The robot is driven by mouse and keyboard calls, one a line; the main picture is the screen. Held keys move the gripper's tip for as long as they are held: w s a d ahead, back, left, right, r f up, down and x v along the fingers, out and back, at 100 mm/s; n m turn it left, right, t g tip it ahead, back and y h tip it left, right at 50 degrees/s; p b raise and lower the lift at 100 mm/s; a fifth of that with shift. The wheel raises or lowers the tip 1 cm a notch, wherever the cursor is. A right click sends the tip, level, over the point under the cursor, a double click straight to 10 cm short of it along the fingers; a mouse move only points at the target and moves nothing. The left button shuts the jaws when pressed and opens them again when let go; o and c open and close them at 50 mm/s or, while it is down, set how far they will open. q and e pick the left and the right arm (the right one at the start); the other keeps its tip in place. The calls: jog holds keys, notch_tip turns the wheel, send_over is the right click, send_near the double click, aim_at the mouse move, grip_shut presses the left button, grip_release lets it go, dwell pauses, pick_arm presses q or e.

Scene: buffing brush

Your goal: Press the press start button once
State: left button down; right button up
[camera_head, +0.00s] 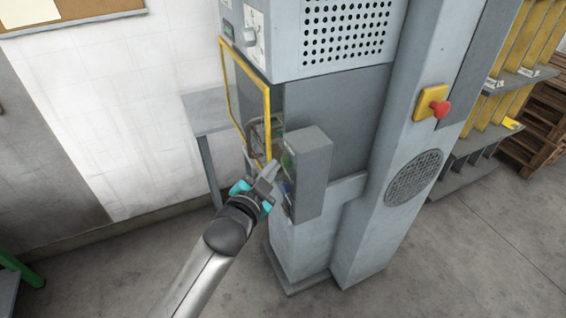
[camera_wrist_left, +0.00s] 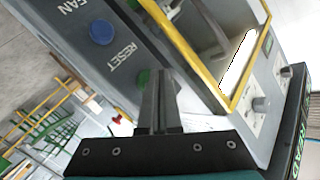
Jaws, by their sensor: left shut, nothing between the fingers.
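The grey control box (camera_head: 312,175) stands out from the front of the machine. A green button (camera_head: 287,160) and a blue button (camera_head: 286,187) show on its left-hand face. In the left wrist view the green button (camera_wrist_left: 143,77) is partly hidden behind my fingers, and the blue button (camera_wrist_left: 101,32) is clear. The labels FAN and RESET are readable; no press start label is. My left gripper (camera_head: 271,168) is shut and empty, its fingertips close to the green button. I cannot tell whether they touch it. The left wrist view also shows its fingers (camera_wrist_left: 160,75). My right gripper is out of view.
A yellow-framed guard (camera_head: 267,105) stands just left of the control box, close to my left gripper. A red mushroom button (camera_head: 439,108) on a yellow plate sits on the column at right. Yellow shelving (camera_head: 500,85) stands at far right. The foreground floor is clear.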

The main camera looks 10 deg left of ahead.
pick_arm(q)
jog(key=shift+w+d, duration=0.3)
jog(key=shift+d, duration=0.2)
dwell(0.5)
jog(key=shift+s+a, duration=0.1)
jog(key=shift+a, duration=0.05)
jog(key=shift+s+a+p, duration=0.45)
jog(key=shift+a+p, duration=0.05)
jog(key=shift+a, duration=0.15)
jog(key=shift+s+a+p, duration=0.55)
jog(key=shift+s+a, duration=0.15)
jog(key=shift+a, duration=0.35)
jog(key=shift+s+a+p, duration=0.5)
jog(key=shift+s+a, duration=0.2)
jog(key=shift+a, duration=0.35)
